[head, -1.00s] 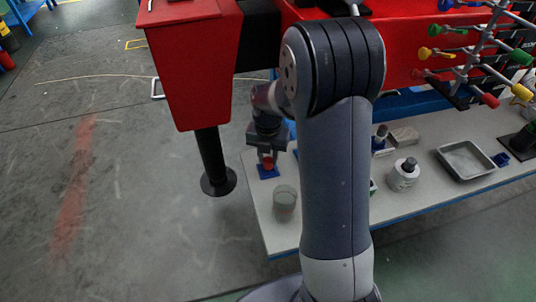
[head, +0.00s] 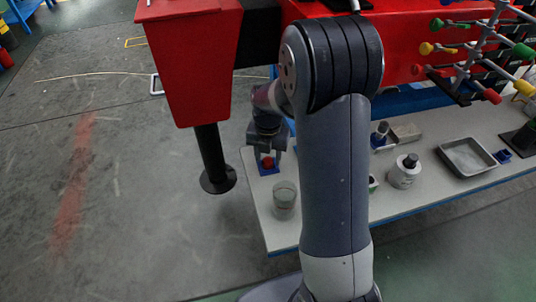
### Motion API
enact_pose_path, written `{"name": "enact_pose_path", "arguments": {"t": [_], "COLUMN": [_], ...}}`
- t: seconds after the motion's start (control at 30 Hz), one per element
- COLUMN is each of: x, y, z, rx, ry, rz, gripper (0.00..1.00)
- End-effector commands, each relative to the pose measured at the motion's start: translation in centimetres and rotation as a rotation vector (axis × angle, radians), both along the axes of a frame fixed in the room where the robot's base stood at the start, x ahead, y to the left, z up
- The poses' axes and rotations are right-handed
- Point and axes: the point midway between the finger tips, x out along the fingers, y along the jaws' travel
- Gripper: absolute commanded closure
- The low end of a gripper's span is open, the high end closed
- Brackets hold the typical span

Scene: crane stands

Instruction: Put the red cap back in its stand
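The red cap (head: 267,162) is small in the head view, near the far left corner of the white-topped table. It sits at a blue stand (head: 269,172), whose front part shows below it. How deep the cap sits in the stand is too small to tell. My gripper (head: 267,159) points down over the stand. Its two fingers look spread, one on each side of the cap, with a gap to it. My arm hides part of the table to the right of the stand.
A clear glass (head: 284,201) stands close in front of the stand. Right of my arm are a white bottle (head: 404,172), a dark-capped container (head: 380,135) and a metal tray (head: 467,158). A rack with coloured ends (head: 470,60) stands behind. A red crane leg (head: 192,70) is at the left.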

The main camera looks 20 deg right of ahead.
Motion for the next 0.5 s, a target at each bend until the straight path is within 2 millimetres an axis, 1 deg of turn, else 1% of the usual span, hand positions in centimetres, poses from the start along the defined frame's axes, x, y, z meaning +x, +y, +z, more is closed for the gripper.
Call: {"name": "enact_pose_path", "arguments": {"t": [0.03,0.1,0.5], "x": [0.00,0.00,0.00], "y": [0.00,0.00,0.00], "z": [0.02,0.02,0.14], "rx": [0.000,0.000,0.000], "ry": [0.000,0.000,0.000], "rz": [0.000,0.000,0.000], "gripper": [0.51,0.47,0.47]}}
